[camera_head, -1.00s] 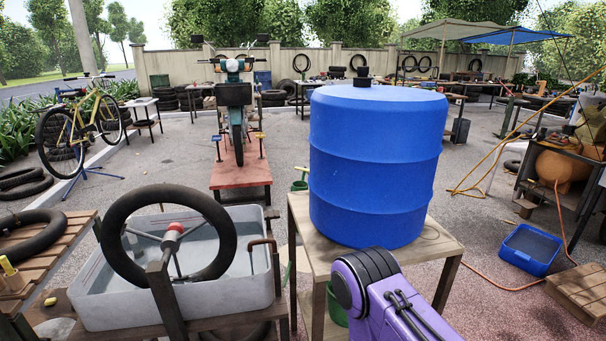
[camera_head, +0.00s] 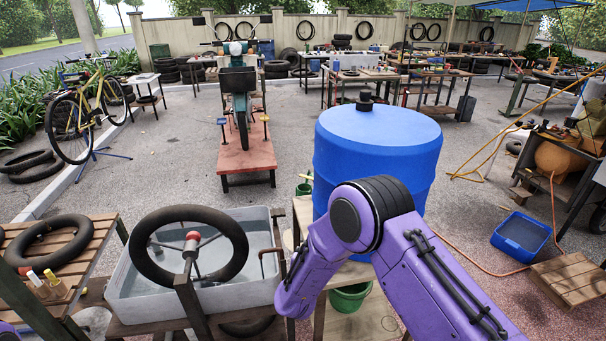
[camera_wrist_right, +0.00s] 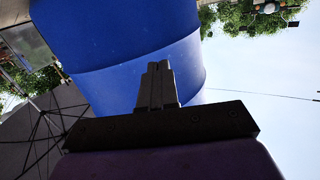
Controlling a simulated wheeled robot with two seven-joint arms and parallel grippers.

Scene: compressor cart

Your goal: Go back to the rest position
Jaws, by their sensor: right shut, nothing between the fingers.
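My purple right arm (camera_head: 415,260) reaches in from the bottom right of the head view and bends in front of the blue barrel (camera_head: 375,150). My right gripper (camera_wrist_right: 158,80) shows in the right wrist view, its two fingers together with nothing between them. Behind it in that view is the blue barrel (camera_wrist_right: 120,70); whether they touch cannot be told. In the head view the right gripper itself is out of sight. A small purple piece of my left side shows at the bottom left corner, and the left gripper is not in view.
A water tub (camera_head: 125,285) with a black tyre tube (camera_head: 150,255) over it stands left of the arm. The barrel rests on a wooden stand (camera_head: 303,208). A blue crate (camera_head: 521,236) and a wooden pallet (camera_head: 572,280) lie at right.

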